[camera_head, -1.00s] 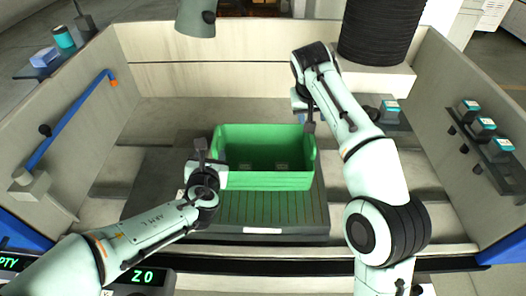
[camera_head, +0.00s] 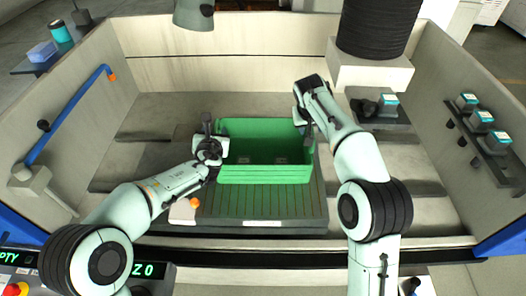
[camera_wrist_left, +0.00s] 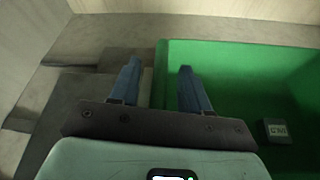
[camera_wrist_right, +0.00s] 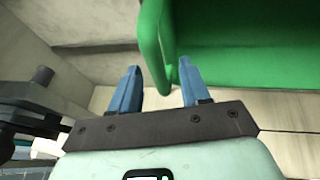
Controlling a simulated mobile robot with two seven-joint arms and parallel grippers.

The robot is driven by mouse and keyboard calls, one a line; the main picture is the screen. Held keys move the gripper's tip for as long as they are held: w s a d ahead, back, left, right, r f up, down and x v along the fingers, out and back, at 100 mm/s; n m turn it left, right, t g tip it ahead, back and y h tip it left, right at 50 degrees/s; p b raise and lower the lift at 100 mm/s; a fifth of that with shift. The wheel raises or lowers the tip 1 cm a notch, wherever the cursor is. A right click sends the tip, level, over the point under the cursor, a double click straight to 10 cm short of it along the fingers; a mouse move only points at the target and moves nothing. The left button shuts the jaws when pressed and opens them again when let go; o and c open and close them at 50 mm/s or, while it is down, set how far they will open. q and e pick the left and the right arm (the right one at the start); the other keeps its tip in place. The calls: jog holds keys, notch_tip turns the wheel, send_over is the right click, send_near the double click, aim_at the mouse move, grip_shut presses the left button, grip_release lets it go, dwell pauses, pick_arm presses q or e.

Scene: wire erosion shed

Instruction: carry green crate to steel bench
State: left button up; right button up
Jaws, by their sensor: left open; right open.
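The green crate (camera_head: 264,174) stands upright on a dark ribbed platform, with small labelled boxes (camera_head: 281,160) inside. My left gripper (camera_head: 215,128) is open at the crate's left end. In the left wrist view its fingers (camera_wrist_left: 157,68) lie either side of the crate's left wall (camera_wrist_left: 163,58). My right gripper (camera_head: 306,126) is open at the right end. In the right wrist view its fingers (camera_wrist_right: 157,68) lie either side of the crate's end rim or handle (camera_wrist_right: 152,45). I cannot tell whether either touches. I cannot make out a steel bench.
The ribbed platform (camera_head: 263,207) sits in a walled tank with a pale back wall (camera_head: 240,72). A black cylinder (camera_head: 378,28) on a pale block (camera_head: 370,72) stands back right. A blue pipe (camera_head: 65,118) runs along the left wall. Small teal-topped boxes (camera_head: 480,118) sit on the right ledge.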

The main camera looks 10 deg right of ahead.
pick_arm(q)
jog(key=shift+w+f, duration=0.25)
jog(key=shift+w, duration=0.3)
pick_arm(e)
jog(key=shift+w+d+f, duration=0.15)
jog(key=shift+w+f, duration=0.05)
jog(key=shift+f, duration=0.35)
pick_arm(q)
grip_shut()
pick_arm(e)
grip_shut()
